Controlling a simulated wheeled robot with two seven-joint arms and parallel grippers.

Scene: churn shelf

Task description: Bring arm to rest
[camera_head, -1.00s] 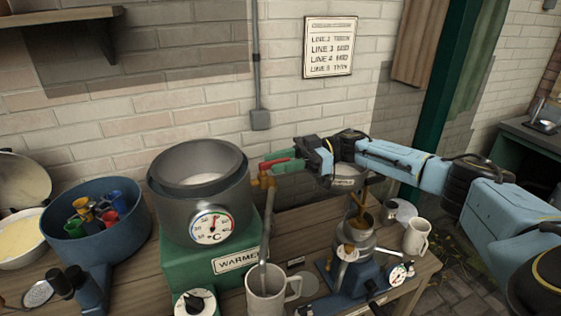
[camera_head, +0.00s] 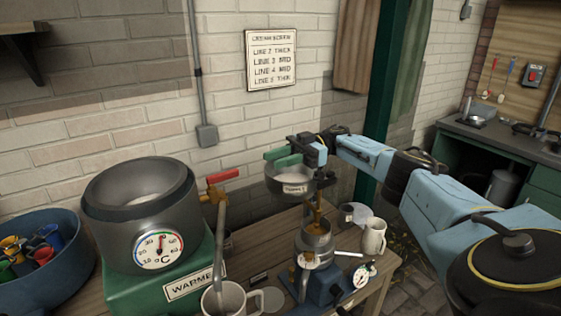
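My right gripper (camera_head: 281,157) reaches in from the right on its blue and black arm. The red tap handle (camera_head: 222,176) on the warmer's brass tap lies to the left, apart from the fingers. My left gripper is not in view.
A dark pot with a dial (camera_head: 158,250) stands on the green warmer (camera_head: 150,291). A mug (camera_head: 231,300) sits under the tap's spout. A blue geared machine (camera_head: 325,284) and a white mug (camera_head: 374,236) stand at right.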

